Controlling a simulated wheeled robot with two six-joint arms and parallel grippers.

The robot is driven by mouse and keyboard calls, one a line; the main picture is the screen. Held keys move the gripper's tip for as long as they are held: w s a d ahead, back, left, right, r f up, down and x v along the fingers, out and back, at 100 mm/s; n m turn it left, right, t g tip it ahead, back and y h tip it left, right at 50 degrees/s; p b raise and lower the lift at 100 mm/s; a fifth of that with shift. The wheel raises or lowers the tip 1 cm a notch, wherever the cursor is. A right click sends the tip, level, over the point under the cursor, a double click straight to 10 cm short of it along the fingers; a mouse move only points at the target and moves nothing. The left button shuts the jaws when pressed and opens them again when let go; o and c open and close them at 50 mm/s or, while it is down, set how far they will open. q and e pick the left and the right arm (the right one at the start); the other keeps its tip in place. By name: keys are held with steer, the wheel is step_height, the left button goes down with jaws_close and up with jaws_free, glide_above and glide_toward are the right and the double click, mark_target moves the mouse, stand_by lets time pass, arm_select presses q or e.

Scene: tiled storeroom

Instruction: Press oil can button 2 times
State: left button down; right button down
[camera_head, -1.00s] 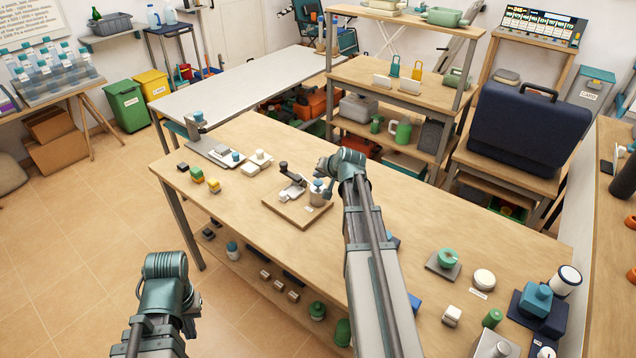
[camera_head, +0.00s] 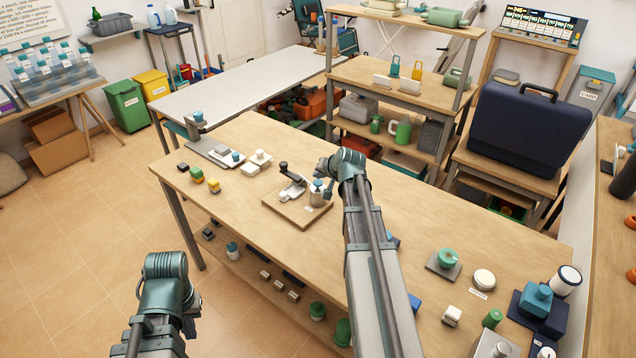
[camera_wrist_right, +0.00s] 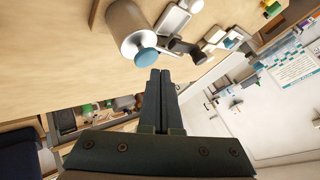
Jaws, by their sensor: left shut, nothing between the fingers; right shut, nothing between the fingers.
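The oil can is a metal cylinder (camera_head: 316,198) with a blue button on top (camera_head: 318,184), standing upright on a wooden board (camera_head: 297,213) on the long table. In the right wrist view the can (camera_wrist_right: 127,22) and its blue button (camera_wrist_right: 146,57) lie just beyond the fingertips. My right gripper (camera_wrist_right: 160,73) is shut and empty, its tips close to the button with a small gap in the picture; whether they touch it I cannot tell. In the head view my right gripper (camera_head: 330,186) is mostly hidden by its wrist. My left gripper (camera_head: 189,308) is shut and empty, away from the table at lower left.
A dark-handled device (camera_head: 291,186) stands on the same board, left of the can. Small blocks (camera_head: 205,179) and a tray (camera_head: 215,150) are further left. A green-topped item (camera_head: 447,257) and several blue items are at right. The table's middle front is clear.

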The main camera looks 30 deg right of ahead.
mark_target(319, 184)
stand_by(0.3)
steer(key=shift+f+b, duration=0.45)
steer(key=shift+f+b, duration=0.8)
stand_by(0.9)
steer(key=shift+r, duration=0.15)
steer(key=shift+r+p, duration=1.15)
steer(key=shift+p, duration=0.1)
step_height(319, 184, up, 5)
steer(key=p, duration=0.5)
stand_by(2.2)
